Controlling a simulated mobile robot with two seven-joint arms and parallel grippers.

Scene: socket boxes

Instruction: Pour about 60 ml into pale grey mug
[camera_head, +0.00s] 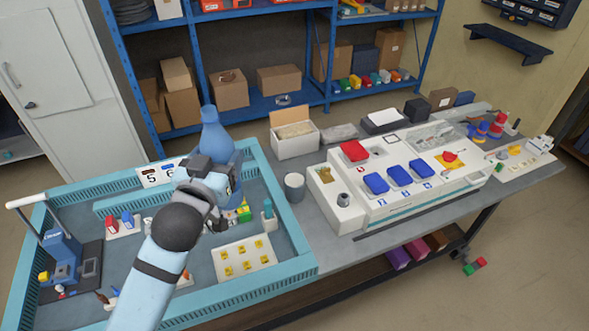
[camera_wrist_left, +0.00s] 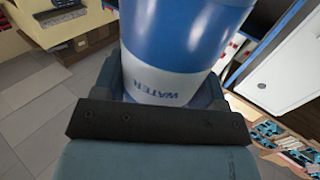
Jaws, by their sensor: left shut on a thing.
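A blue bottle (camera_head: 217,134) stands roughly upright in my left gripper (camera_head: 210,170), above the teal-walled tray. In the left wrist view the blue and white bottle (camera_wrist_left: 178,50) fills the space between the fingers and shows the word WATER. My left gripper is shut on it. A pale grey mug (camera_head: 295,186) stands upright on the table between the tray and the white panel, to the right of the bottle and apart from it. What is in the mug cannot be made out. My right gripper is not in view.
The teal-walled tray (camera_head: 294,232) holds a yellow-marked white board (camera_head: 244,260) and small items. An open cardboard box (camera_head: 294,137) stands behind the mug. A white panel with red and blue covers (camera_head: 410,178) lies right of it. Blue shelving (camera_head: 262,108) stands behind.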

